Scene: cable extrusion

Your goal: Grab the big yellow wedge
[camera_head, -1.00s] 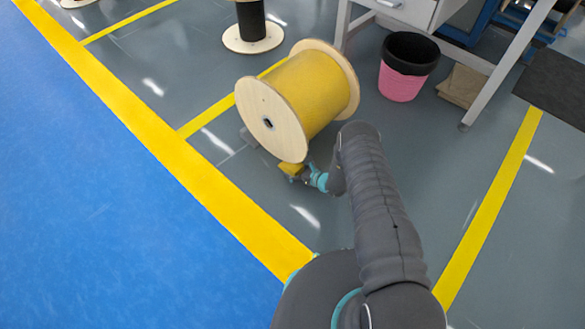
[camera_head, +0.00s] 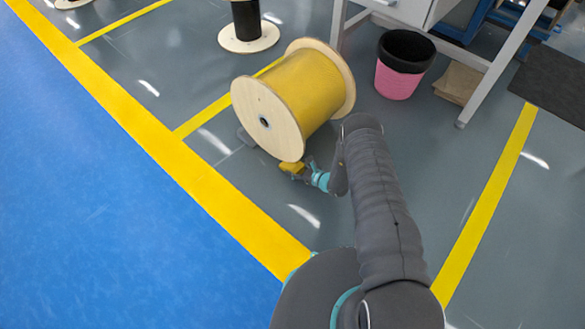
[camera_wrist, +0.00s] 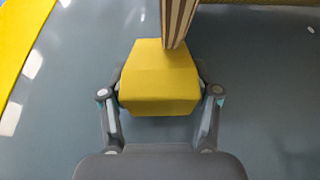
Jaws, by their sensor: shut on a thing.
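The yellow wedge (camera_wrist: 158,82) sits between the two fingers of my gripper (camera_wrist: 160,95) in the wrist view. The fingers are shut on its left and right sides. In the head view the wedge (camera_head: 291,167) shows as a small yellow block at the lower front edge of the big cable spool (camera_head: 310,88), with my gripper (camera_head: 298,172) at it. The spool has wooden flanges and yellow cable. In the wrist view the flange edge (camera_wrist: 178,20) is just beyond the wedge and overlaps its far end. I cannot tell whether they touch.
A pink and black bin (camera_head: 400,72) stands right of the spool, beside a desk leg (camera_head: 485,85). A spool with black cable (camera_head: 247,28) stands behind. Brown cardboard (camera_head: 458,84) lies under the desk.

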